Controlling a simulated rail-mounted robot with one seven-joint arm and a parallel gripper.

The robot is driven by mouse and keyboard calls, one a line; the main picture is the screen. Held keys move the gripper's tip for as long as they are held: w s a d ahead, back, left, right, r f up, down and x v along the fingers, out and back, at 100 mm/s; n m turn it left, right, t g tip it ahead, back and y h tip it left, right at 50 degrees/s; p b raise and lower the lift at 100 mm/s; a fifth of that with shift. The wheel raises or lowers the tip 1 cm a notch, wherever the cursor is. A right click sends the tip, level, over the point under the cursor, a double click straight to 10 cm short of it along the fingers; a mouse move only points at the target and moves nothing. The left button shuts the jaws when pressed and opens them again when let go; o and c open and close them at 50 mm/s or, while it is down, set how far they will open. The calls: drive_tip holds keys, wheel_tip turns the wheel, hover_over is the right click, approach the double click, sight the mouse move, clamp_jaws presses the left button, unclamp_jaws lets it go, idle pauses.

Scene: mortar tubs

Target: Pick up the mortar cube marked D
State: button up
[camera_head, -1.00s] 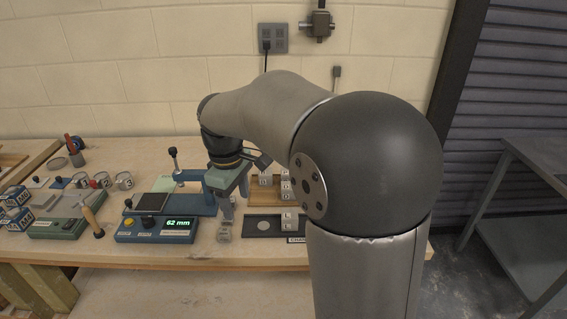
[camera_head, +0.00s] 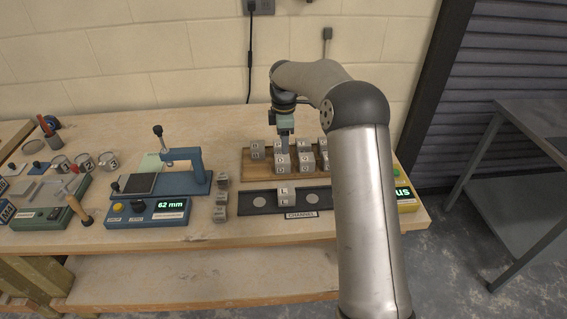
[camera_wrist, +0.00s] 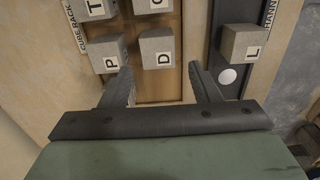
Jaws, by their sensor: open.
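The mortar cube marked D (camera_wrist: 156,49) is a grey block with a white letter label. In the wrist view it stands on the wooden cube rack (camera_wrist: 150,88), just ahead of my gripper (camera_wrist: 161,75) and between the lines of its two fingers. My gripper is open, with nothing seen between the fingers. In the head view my gripper (camera_head: 285,148) is over the wooden rack (camera_head: 258,172) among several grey cubes. The letters there are too small to tell D surely, and my arm hides the rack's right end.
A cube marked P (camera_wrist: 108,54) stands close left of D, by the left finger. A cube marked L (camera_wrist: 241,42) sits on the dark channel tray (camera_wrist: 217,22) to the right.

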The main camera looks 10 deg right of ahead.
sight(282, 158)
wheel_tip(282, 158, down, 3)
drive_tip(key=shift+f, duration=0.1)
drive_tip(key=shift+w+a+f+p, duration=0.15)
drive_tip(key=shift+f+p, duration=0.4)
drive_tip(key=shift+f, duration=0.8)
drive_tip(key=shift+w+a+f+p, duration=0.1)
drive_tip(key=shift+f+p, duration=0.4)
drive_tip(key=shift+f, duration=0.85)
drive_tip(key=c, duration=0.9)
